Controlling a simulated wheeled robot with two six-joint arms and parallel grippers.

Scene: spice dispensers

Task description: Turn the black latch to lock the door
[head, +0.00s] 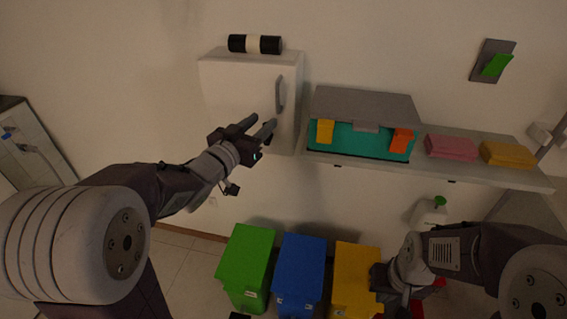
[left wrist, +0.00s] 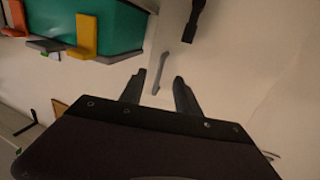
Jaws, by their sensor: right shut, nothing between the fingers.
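A white cabinet (head: 240,90) hangs on the wall, its door facing me, with a grey vertical handle (head: 280,94) near the door's right edge. The handle also shows in the left wrist view (left wrist: 160,72), between and beyond my fingertips. A black latch-like piece (left wrist: 195,20) shows at the top of the left wrist view, apart from my fingers. In the head view, my left arm probably hides it. My left gripper (head: 261,126) is open and empty in front of the door, below the handle. My right gripper (head: 381,282) is shut and empty, low by the yellow bin.
A black and white roll (head: 255,44) lies on the cabinet. A shelf (head: 480,178) to its right holds a teal box (head: 350,139) with a grey lid, and pink and yellow cloths. Green, blue and yellow bins (head: 303,270) stand below.

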